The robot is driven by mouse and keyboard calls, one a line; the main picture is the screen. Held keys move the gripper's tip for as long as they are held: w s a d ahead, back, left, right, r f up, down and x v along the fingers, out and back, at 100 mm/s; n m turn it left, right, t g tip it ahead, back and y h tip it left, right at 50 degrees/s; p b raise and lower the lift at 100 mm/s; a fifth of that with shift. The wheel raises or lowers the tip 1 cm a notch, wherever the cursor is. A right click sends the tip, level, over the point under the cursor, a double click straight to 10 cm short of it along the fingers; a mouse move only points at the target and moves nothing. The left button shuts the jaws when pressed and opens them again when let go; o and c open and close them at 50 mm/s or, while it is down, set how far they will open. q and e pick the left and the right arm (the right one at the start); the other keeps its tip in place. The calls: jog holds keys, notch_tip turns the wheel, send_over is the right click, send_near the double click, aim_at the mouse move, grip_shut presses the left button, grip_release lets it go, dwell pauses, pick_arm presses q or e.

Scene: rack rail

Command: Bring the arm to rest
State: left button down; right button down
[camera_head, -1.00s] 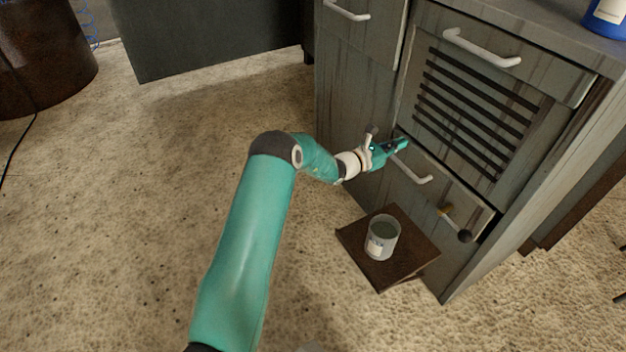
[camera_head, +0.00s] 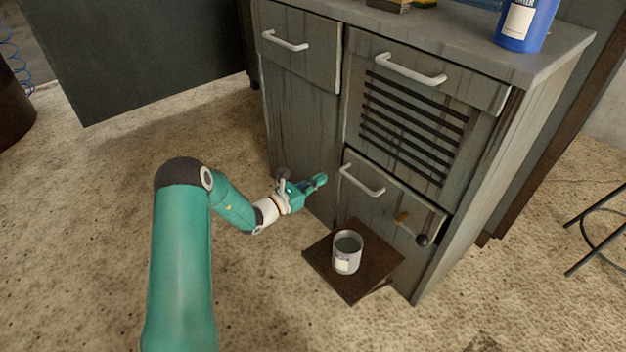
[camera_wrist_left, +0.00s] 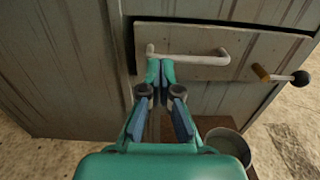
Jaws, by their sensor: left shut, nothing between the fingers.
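My left arm comes in from the lower left in the head view. Its teal left gripper (camera_head: 318,182) is in front of the grey cabinet (camera_head: 300,130), left of the white handle (camera_head: 362,180) of the lower drawer. In the left wrist view the gripper (camera_wrist_left: 160,70) is shut and empty, its tips appearing just below the left end of the handle (camera_wrist_left: 200,58). Whether they touch the handle cannot be told there; in the head view a gap shows. My right gripper is not in view.
A metal can (camera_head: 347,254) stands on a dark brown board (camera_head: 372,272) on the floor before the cabinet. A dark-knobbed lever (camera_head: 421,239) sticks out of the lower drawer. A blue container (camera_head: 527,22) stands on top.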

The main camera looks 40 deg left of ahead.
pick_arm(q)
jog(key=d+m+g+h, duration=0.25)
jog(key=d+h, duration=0.25)
jog(key=d, duration=1)
jog(key=s+d+f+m+g+h, duration=0.25)
jog(key=s+d+g, duration=0.2)
jog(key=d, duration=0.35)
jog(key=s+d+f+m+g+h, duration=0.25)
jog(key=s+d+m, duration=0.2)
jog(key=d, duration=0.25)
jog(key=s+d+f+m+g+y, duration=0.1)
jog(key=s+d+f+m+g, duration=0.15)
jog(key=s, duration=0.35)
jog(key=s+d+f+m+g+y, duration=0.1)
jog(key=s+d+f+m+g, duration=0.15)
jog(key=s+g, duration=0.2)
jog(key=s+d+f+m+g+y, duration=0.1)
jog(key=s+d+f+m+g, duration=0.15)
jog(key=s, duration=0.35)
jog(key=s+a+f+m+g+y, duration=0.1)
jog(key=s+a+f+m+y, duration=0.55)
jog(key=s+m, duration=0.45)
jog(key=w+r+m+t+p, duration=0.2)
jog(key=w+m+t, duration=0.15)
jog(key=w, duration=0.25)
notch_tip(320, 180, up, 32)
jog(key=p, duration=3.2)
jog(key=shift+s+a+r, duration=0.2)
jog(key=shift+s+a, duration=0.15)
jog(key=shift+a, duration=0.05)
